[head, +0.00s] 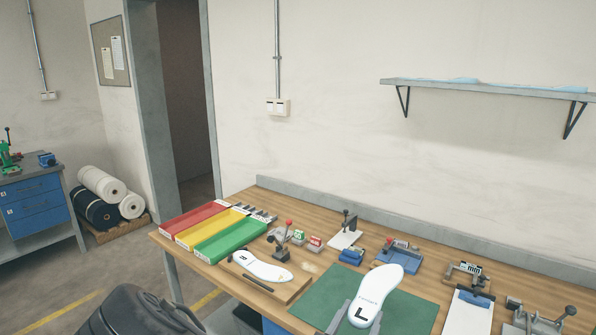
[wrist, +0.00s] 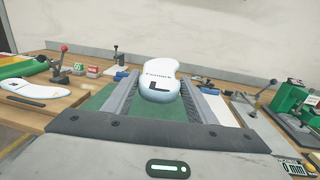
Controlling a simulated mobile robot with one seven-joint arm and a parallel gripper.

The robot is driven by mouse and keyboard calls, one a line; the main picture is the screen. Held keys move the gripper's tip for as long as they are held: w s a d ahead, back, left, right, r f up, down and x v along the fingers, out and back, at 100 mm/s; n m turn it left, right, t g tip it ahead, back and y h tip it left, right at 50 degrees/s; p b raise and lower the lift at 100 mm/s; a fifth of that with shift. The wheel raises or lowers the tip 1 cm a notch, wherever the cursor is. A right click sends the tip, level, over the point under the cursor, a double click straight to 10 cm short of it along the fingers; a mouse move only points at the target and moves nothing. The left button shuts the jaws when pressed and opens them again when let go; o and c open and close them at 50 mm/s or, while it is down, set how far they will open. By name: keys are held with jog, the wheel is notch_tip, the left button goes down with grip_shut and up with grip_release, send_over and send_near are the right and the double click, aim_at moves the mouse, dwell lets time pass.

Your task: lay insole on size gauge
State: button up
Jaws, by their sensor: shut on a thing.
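A white insole (head: 378,288) marked with a black L and small lettering is held upright, leaning slightly, above the green mat (head: 312,297). My gripper (head: 357,312) is shut on its lower end, with one grey finger on each side. In the wrist view the insole (wrist: 160,78) stands between the fingertips of my gripper (wrist: 164,90). What seems to be the size gauge, a white plate (head: 464,318) with a blue slide and an "mm" label, stands at the right of the bench. The held insole is left of it and apart from it.
Another white insole (head: 262,267) lies on a wooden board left of the mat. Red, yellow and green trays (head: 228,242) stand at the far left. A lever stand (head: 283,243), blue fixtures (head: 398,255) and a lever clamp (head: 540,322) also occupy the bench.

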jog(key=shift+d, duration=0.1)
dwell(0.3)
jog(key=w+f+b, duration=0.5)
jog(key=f+b, duration=0.2)
jog(key=b, duration=0.2)
jog(key=h+b, duration=0.1)
jog(key=b, duration=0.6)
send_over(349, 334)
jog(key=f, duration=0.2)
jog(key=shift+m+g, duration=0.4)
notch_tip(349, 334, down, 9)
jog(key=shift+w+r+b, duration=0.1)
jog(key=shift+b, duration=0.8)
jog(key=o, duration=1)
jog(key=shift+o, duration=0.2)
